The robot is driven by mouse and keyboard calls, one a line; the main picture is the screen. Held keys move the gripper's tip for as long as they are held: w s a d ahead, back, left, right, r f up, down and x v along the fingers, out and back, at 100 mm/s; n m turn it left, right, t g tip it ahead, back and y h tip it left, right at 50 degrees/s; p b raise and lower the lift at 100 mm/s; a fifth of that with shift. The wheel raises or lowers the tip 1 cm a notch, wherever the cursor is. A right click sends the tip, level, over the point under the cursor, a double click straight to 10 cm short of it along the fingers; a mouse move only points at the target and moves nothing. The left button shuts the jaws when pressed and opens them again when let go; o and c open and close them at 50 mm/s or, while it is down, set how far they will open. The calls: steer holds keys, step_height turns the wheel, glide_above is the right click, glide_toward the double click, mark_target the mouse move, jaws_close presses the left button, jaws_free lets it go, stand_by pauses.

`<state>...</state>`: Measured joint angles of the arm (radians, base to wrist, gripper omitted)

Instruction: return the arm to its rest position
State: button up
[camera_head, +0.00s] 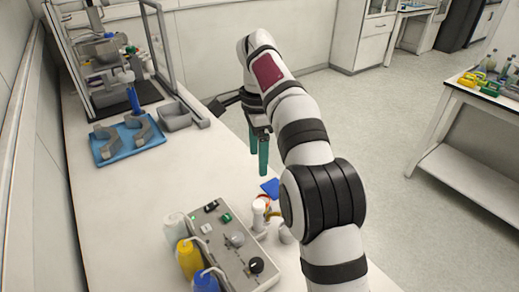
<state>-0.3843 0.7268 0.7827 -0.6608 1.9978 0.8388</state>
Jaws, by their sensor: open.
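My arm rises from the lower right of the view and bends over the right part of the bench (105,215). My gripper (258,168) hangs from its far end with two green fingers pointing down. The fingers are apart, with nothing visible between them. The gripper is above the bench, left of the arm's forearm and beyond the control box. Part of the bench's right side is hidden behind the arm.
A grey control box (238,240) with switches and knobs stands at the front, beside yellow (189,258) and blue (206,281) bottles. A blue tray (128,140) with grey holders, a grey bin (174,116) and a framed apparatus (105,60) stand further back. The bench's middle is clear.

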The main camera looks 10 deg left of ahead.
steer(key=s+d+r+n, duration=0.3)
steer(key=s+d, duration=0.7)
steer(key=s, duration=0.2)
steer(key=s+d+f+n, duration=0.1)
steer(key=s+f, duration=0.2)
steer(key=s, duration=0.4)
steer(key=s+d+f+n+y, duration=0.1)
steer(key=s+d+f, duration=0.1)
steer(key=s, duration=0.5)
steer(key=s+d+f+n, duration=0.2)
steer(key=s+f, duration=0.2)
steer(key=s, duration=0.3)
steer(key=shift+s+d+f+y, duration=0.15)
steer(key=shift+s+f+y, duration=0.05)
steer(key=shift+f+y, duration=0.2)
